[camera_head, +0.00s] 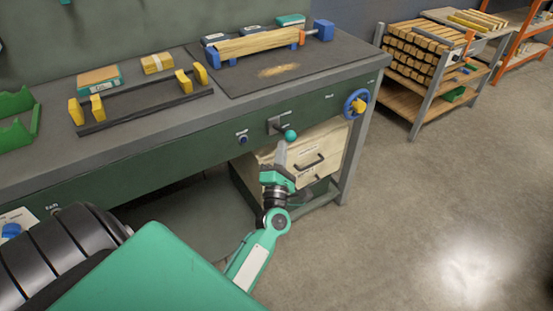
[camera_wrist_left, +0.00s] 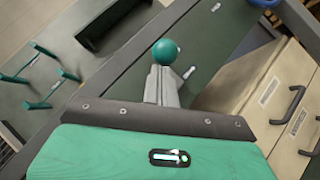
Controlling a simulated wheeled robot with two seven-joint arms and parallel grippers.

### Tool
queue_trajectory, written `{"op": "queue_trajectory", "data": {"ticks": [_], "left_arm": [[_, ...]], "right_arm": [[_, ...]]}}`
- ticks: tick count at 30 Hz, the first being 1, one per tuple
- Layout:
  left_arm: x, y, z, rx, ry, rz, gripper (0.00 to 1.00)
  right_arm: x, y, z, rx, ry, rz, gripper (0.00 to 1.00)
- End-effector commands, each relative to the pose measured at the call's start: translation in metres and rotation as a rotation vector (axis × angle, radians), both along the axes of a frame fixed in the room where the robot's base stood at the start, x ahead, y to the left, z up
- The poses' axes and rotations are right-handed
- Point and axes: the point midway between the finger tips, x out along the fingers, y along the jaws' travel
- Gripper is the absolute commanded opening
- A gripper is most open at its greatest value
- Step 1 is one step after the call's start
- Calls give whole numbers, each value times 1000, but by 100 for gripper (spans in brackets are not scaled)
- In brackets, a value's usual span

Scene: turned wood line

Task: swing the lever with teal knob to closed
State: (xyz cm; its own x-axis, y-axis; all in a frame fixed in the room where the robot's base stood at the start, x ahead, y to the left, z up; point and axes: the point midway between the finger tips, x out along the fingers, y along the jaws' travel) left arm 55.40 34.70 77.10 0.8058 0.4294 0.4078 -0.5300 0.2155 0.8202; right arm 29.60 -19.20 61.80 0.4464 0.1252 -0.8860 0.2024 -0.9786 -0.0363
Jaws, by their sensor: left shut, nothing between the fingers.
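The lever's teal knob (camera_head: 290,135) stands out from the dark green front panel of the bench, beside its small grey mounting plate (camera_head: 274,125). In the left wrist view the teal knob (camera_wrist_left: 165,52) sits right at the tips of my left gripper (camera_wrist_left: 161,84). My left gripper (camera_head: 281,146) is shut with nothing between its fingers, just below and touching or nearly touching the knob; I cannot tell which. The lever's arm is mostly hidden. My right gripper is not in view.
A wooden drawer unit (camera_head: 324,146) with dark handles stands under the bench, close to my left gripper. A blue handwheel (camera_head: 356,103) and a dark blue knob (camera_head: 243,138) are on the same panel. A wood rack (camera_head: 430,62) stands at the right. The floor at right is clear.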

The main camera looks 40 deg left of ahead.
Motion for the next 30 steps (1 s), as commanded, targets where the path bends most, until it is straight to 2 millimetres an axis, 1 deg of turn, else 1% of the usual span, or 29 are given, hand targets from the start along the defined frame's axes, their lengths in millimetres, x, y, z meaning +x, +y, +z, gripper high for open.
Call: {"op": "queue_trajectory", "data": {"ticks": [1,3,5,12,14,17,27,30], "left_arm": [[0,0,5,-13,4,0,0],[0,0,7,-29,10,2,0],[0,0,3,-27,10,1,0],[0,0,3,-26,11,0,0],[-4,-2,0,-26,11,0,0],[-15,-8,-6,-26,15,-1,0],[-73,-40,-34,-26,15,-3,0],[-88,-48,-40,-25,13,-1,0]], "right_arm": [[-5,-7,8,-17,38,-11,36],[-13,-15,11,-39,94,-26,36],[-13,-15,6,-39,93,-24,36],[-14,-15,7,-39,94,-24,36],[-13,-14,6,-37,88,-23,36],[-10,-11,3,-30,72,-19,36],[3,4,-3,11,-26,8,36],[6,8,-5,21,-48,13,36]]}}
